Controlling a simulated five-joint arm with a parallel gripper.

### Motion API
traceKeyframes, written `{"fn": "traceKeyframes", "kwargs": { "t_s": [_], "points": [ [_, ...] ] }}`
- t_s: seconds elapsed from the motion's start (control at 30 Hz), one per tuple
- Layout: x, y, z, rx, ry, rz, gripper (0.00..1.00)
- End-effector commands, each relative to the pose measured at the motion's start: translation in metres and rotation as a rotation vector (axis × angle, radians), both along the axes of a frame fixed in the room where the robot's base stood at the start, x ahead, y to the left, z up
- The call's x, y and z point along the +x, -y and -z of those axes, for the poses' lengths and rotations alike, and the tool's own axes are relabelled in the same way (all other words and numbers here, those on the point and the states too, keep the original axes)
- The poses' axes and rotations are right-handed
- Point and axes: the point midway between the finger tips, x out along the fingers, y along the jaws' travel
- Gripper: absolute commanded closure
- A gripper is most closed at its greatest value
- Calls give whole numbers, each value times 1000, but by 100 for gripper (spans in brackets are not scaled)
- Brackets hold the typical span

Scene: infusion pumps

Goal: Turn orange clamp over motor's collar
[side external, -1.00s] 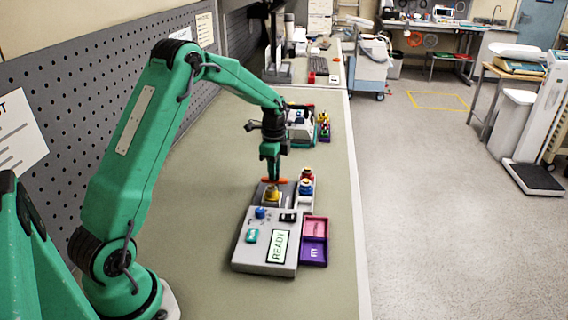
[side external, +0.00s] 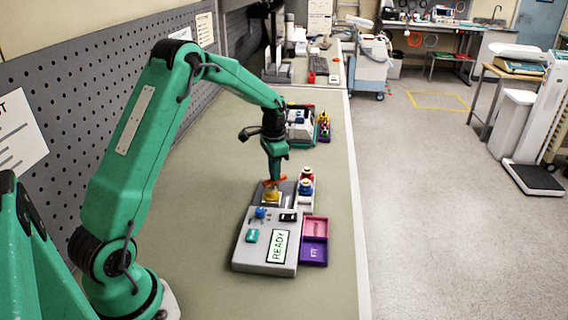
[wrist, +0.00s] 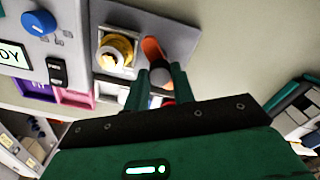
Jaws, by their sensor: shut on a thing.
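The orange clamp (side external: 281,179) is a short bar at the far edge of the grey pump plate, just behind the yellow motor collar (side external: 272,196). My gripper (side external: 275,177) points down and is shut on the clamp. In the wrist view, the fingertips (wrist: 161,76) close around the clamp's near part, and its orange end (wrist: 152,47) sticks out beyond them. The round yellow collar (wrist: 116,50) sits in a pale square mount beside the clamp. The clamp lies beside the collar there, not across its middle. The fingers hide the clamp's pivot.
The grey console (side external: 268,248) with a READY screen stands nearer. Pink and purple trays (side external: 314,252) sit at its right. Red and blue-capped vials (side external: 306,186) stand right of the plate. Another device (side external: 300,126) stands farther back. The bench left of the console is clear.

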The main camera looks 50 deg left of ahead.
Motion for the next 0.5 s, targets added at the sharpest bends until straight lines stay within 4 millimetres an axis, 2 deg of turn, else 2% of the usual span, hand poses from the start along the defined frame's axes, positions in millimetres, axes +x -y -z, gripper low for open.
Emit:
{"fn": "traceKeyframes", "kwargs": {
  "t_s": [0.5],
  "points": [
    [0,0,-1,0,0,-491,98]
  ]
}}
